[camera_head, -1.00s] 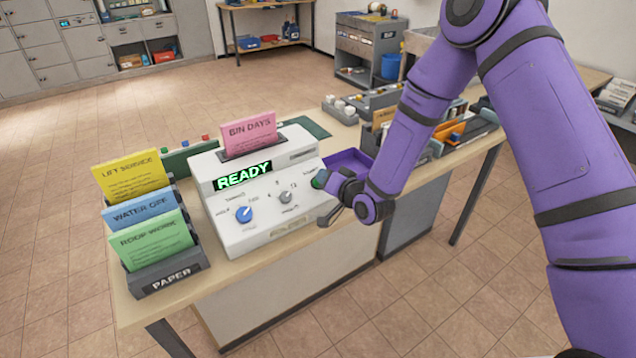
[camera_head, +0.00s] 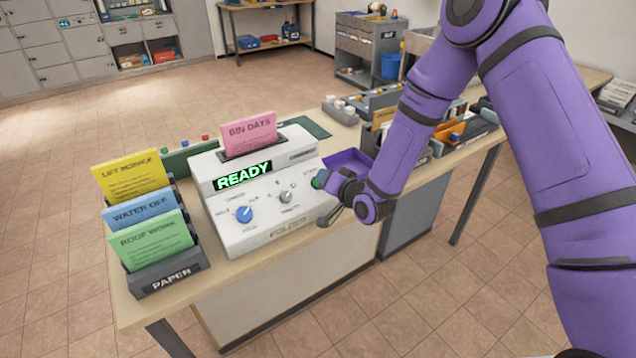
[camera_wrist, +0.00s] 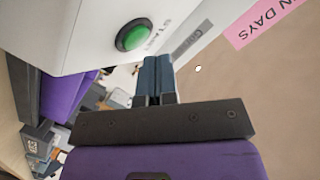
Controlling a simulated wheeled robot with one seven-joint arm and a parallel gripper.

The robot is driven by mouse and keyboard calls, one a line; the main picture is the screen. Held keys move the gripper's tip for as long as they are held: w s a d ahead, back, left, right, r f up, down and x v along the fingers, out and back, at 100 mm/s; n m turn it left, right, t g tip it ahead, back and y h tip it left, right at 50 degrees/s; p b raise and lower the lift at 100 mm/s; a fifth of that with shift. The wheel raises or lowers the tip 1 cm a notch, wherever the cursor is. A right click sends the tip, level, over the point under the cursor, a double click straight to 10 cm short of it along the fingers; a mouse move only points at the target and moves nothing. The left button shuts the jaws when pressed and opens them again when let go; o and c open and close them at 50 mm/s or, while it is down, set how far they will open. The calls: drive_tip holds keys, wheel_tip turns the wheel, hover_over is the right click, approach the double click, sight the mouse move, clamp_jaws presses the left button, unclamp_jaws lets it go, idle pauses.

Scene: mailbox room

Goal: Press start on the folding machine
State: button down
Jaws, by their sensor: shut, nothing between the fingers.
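The white folding machine (camera_head: 255,215) stands on the table with its display (camera_head: 243,175) lit green, reading "READY". A pink "BIN DAYS" sheet (camera_head: 249,133) stands in its top slot. The green start button (camera_wrist: 134,36) sits on the machine's front and shows clearly in the wrist view; in the head view only its edge (camera_head: 318,180) shows beside my gripper. My gripper (camera_wrist: 157,66) is shut and empty, its fingertips just beside and below the button in the wrist view. I cannot tell from the picture whether they touch the machine. A blue dial (camera_head: 244,214) and a grey dial (camera_head: 286,197) are on the front panel.
A paper rack (camera_head: 170,277) with yellow, blue and green sheets stands left of the machine. A purple tray (camera_head: 346,158) lies behind my gripper on the right. Sorting boxes (camera_head: 455,133) stand further right. The floor in front of the table is clear.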

drive_tip(key=shift+f, duration=0.15)
idle(0.7)
drive_tip(key=shift+w+a+f, duration=0.1)
drive_tip(key=shift+w+f, duration=0.1)
drive_tip(key=shift+w+a+f, duration=0.15)
drive_tip(key=shift+f, duration=0.15)
idle(0.8)
idle(0.4)
drive_tip(key=shift+s+d+r, duration=0.25)
drive_tip(key=shift+s+r, duration=0.15)
drive_tip(key=shift+r, duration=0.25)
drive_tip(key=r, duration=0.1)
drive_tip(key=s+d+r, duration=0.1)
drive_tip(key=s+r, duration=0.1)
drive_tip(key=r, duration=0.1)
drive_tip(key=shift+s+d, duration=0.15)
drive_tip(key=shift+d, duration=0.15)
idle(0.6)
